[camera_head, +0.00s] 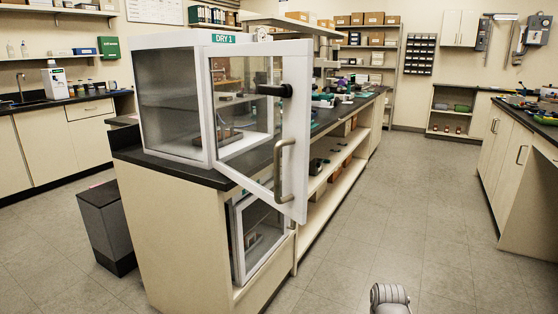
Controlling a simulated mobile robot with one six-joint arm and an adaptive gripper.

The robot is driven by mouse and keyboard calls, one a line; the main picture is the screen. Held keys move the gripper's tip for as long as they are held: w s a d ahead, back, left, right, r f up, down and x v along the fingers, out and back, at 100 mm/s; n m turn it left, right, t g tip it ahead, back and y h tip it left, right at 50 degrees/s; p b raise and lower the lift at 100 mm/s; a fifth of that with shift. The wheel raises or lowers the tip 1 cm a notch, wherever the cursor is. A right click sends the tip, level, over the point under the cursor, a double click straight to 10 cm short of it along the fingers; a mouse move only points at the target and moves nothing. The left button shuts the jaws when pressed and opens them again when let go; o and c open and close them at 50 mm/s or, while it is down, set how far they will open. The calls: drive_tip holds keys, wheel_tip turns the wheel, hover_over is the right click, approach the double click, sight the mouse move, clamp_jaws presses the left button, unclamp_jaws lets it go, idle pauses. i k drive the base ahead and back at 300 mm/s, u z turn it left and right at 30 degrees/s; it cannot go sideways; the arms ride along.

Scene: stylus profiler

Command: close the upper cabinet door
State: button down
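The upper cabinet (171,98) is a white-framed glass box with a "DRY 1" label, standing on the dark top of a cream bench. Its upper door (297,130), a white frame around a clear pane, stands open and swung out toward me. The hinge side appears to be at the left, against the cabinet. My gripper is not in view. A grey rounded piece, probably part of my arm, shows at the bottom edge, well apart from the door.
A lower glass cabinet (260,234) sits below the upper one and looks shut. A grey bin (108,226) stands left of the bench. The floor (400,215) in the aisle right of the door is clear, up to the right-hand bench (515,160).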

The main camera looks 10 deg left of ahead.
sight(298, 58)
drive_tip(key=k, duration=0.8)
drive_tip(key=u, duration=1.55)
